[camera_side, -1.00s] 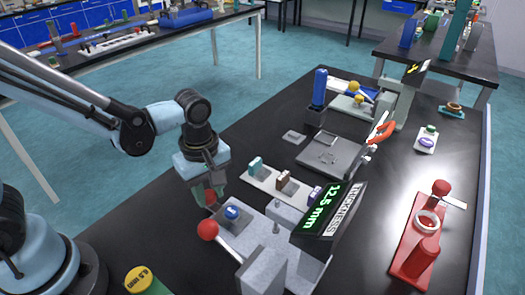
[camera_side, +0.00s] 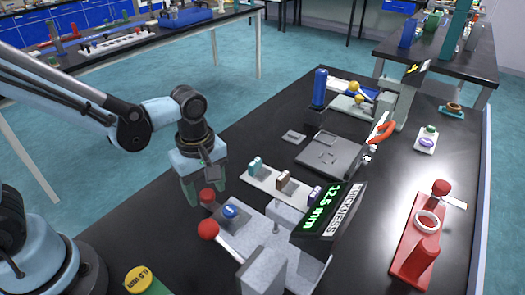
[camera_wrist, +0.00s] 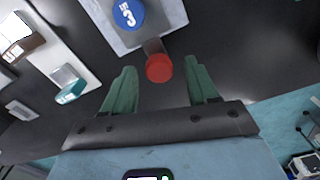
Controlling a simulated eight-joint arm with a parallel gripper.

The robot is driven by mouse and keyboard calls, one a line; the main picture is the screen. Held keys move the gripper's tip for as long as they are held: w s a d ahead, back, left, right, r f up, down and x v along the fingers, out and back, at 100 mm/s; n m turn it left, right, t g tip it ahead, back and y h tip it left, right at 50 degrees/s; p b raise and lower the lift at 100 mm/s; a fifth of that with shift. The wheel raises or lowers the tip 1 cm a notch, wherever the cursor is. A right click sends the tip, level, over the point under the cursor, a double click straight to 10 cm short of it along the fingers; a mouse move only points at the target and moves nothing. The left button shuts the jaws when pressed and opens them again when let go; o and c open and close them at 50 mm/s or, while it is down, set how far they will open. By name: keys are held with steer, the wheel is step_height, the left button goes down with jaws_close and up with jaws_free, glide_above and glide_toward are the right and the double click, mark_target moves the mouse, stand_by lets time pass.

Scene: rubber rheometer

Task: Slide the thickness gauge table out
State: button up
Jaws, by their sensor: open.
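The thickness gauge (camera_side: 275,245) is a light grey block with a tilted display reading 12.5 mm. Its sliding table (camera_side: 243,217) carries a blue disc (camera_side: 230,211) and has a red knob (camera_side: 207,196) on its near-left end. The wrist view shows the table (camera_wrist: 178,15), the disc (camera_wrist: 128,14), marked 3, and the red knob (camera_wrist: 159,68) on a short dark stem. My gripper (camera_wrist: 160,72) is open, its green fingers on either side of the knob with gaps on both sides. In the side view my gripper (camera_side: 205,190) is just behind and above the knob.
A larger red ball on a lever (camera_side: 208,230) stands close in front of the knob. A white strip with small coloured samples (camera_side: 280,185) lies behind the gauge. A red stand (camera_side: 415,245) is at right.

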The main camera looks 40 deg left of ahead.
step_height(320, 180, up, 12)
steer(key=shift+f, duration=0.15)
stand_by(0.5)
steer(key=shift+a, duration=0.1)
steer(key=a+f+m+t, duration=0.1)
steer(key=a+m+t, duration=0.6)
steer(key=m, duration=0.8)
steer(key=shift+s+a+f, duration=0.25)
steer(key=shift+s+f, duration=0.1)
steer(key=shift+s, duration=0.1)
